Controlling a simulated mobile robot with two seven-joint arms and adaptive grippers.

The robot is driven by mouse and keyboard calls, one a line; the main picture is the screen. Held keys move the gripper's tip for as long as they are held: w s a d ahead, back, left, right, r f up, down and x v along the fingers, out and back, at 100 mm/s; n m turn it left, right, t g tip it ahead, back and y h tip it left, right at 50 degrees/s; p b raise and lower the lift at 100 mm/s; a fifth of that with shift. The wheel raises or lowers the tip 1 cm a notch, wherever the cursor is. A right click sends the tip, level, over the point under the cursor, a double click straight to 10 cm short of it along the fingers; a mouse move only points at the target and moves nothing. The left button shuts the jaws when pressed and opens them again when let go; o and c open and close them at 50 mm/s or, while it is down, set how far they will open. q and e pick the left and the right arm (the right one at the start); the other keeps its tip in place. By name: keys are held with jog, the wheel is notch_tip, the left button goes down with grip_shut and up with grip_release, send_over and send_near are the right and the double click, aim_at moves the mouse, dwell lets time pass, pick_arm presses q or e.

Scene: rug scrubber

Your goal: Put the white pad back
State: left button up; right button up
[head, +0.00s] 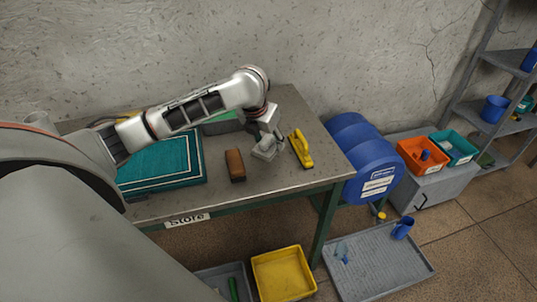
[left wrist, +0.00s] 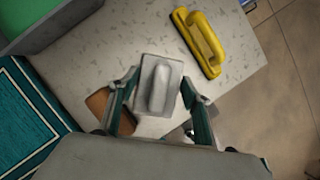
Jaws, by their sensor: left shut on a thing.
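The white pad (left wrist: 158,88) has a pale grey-white plate with a raised rounded grip on top. My left gripper (left wrist: 158,100) has its fingers closed around the pad's sides. In the head view the pad (head: 265,150) is at my left gripper (head: 268,138), over the right part of the table; I cannot tell whether it touches the tabletop. A yellow scrubber with a handle (head: 301,149) lies to its right, and a brown block brush (head: 235,165) stands to its left. My right gripper is not in view.
A teal rug (head: 165,163) lies on the left of the table (head: 282,180). A green box (head: 222,126) is behind. A yellow bin (head: 284,273) and grey tray (head: 378,262) are on the floor. The table's front right corner is bare.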

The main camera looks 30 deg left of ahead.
aim_at(264, 143)
pick_arm(q)
notch_tip(264, 143, down, 6)
jog(key=shift+f, duration=0.1)
dwell(0.4)
jog(key=o, duration=1.3)
jog(key=v, duration=1.1)
jog(key=shift+s+r, duration=0.2)
jog(key=shift+r, duration=0.3)
